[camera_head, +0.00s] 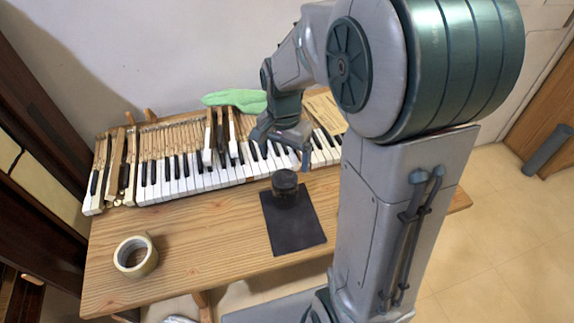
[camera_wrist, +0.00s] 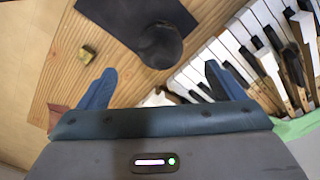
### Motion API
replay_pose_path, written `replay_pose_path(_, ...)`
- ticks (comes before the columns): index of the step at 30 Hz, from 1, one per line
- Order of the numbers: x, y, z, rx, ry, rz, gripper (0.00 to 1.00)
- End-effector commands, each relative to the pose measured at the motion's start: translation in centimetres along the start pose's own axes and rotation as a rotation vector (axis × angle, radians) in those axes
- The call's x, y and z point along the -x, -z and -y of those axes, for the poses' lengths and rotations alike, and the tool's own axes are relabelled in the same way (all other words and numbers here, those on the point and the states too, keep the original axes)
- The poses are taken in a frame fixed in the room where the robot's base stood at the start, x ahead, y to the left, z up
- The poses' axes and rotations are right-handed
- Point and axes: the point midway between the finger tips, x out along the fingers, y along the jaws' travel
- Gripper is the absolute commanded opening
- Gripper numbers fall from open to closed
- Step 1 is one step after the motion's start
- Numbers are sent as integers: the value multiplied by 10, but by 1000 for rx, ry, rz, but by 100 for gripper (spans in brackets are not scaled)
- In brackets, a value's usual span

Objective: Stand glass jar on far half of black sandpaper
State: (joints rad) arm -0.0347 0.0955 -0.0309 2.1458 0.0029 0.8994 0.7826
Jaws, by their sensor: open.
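The glass jar (camera_head: 285,186) is dark with a black lid and stands upright on the far half of the black sandpaper (camera_head: 297,233). The sandpaper lies flat on the wooden table. In the wrist view the jar (camera_wrist: 160,45) shows on the sandpaper (camera_wrist: 108,14), ahead of the fingers and apart from them. My gripper (camera_head: 283,146) is open and empty, above the piano keys just beyond the jar. Its two blue fingers (camera_wrist: 158,88) are spread in the wrist view, with nothing between them.
Piano keys (camera_head: 190,178) run along the back of the table (camera_head: 200,248), some raised or loose. A tape roll (camera_head: 136,257) lies at the front left. A green cloth (camera_head: 236,99) lies behind the keys. A small yellowish block (camera_wrist: 88,54) shows in the wrist view. The table between tape and sandpaper is clear.

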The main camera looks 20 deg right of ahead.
Motion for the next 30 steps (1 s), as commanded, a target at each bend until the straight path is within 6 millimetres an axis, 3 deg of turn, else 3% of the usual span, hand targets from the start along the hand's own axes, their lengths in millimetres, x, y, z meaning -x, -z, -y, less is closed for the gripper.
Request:
replay_pose_path(5, 20, -14, -14, 105, 29, -29, 89)
replay_pose_path(12, 51, -58, -57, 437, 85, -128, 89)
replay_pose_path(18, 59, -87, -86, 663, 99, -204, 89)
replay_pose_path(24, 60, -97, -98, 758, 98, -236, 89)
replay_pose_path(30, 59, -97, -98, 765, 98, -237, 89)
